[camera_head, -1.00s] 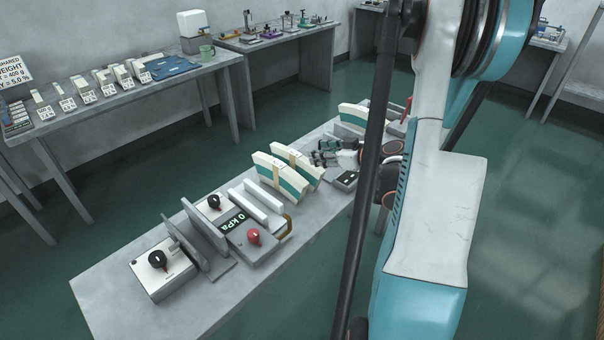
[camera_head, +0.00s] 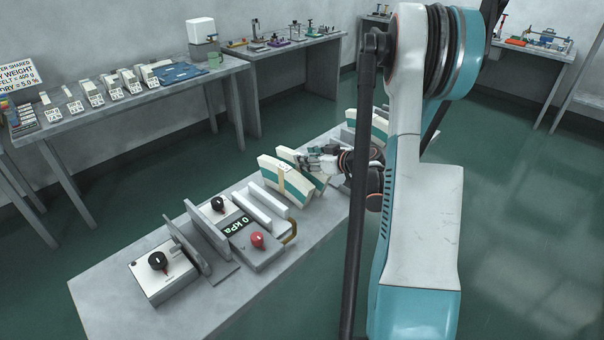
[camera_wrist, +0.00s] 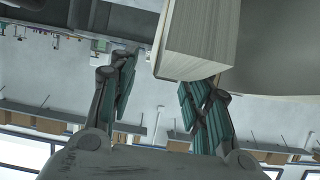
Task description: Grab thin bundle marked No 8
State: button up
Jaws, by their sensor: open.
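Two curved cream bundles with green bands stand upright side by side on the near bench. The left one (camera_head: 282,182) faces me; the right one (camera_head: 289,157) is partly hidden behind it and by my gripper. No number on them is readable, so I cannot tell which is No 8. My gripper (camera_head: 306,160) is beside the right bundle's right end, fingers toward it. In the wrist view my open gripper (camera_wrist: 158,82) has a layered pale block end (camera_wrist: 196,55) just above its fingers, overlapping the right fingertip. Contact cannot be told.
A press with a 0 kPa display (camera_head: 237,227) and red knob stands left of the bundles on the bench (camera_head: 110,290). Another green-banded bundle (camera_head: 380,122) stands beyond my gripper, partly behind my arm. A side table (camera_head: 120,107) at back left holds small labelled blocks.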

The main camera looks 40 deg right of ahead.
jog(key=b+x, duration=0.1)
jog(key=x, duration=0.2)
jog(key=shift+w+a+f, duration=0.1)
jog(key=shift+f, duration=0.05)
grip_shut()
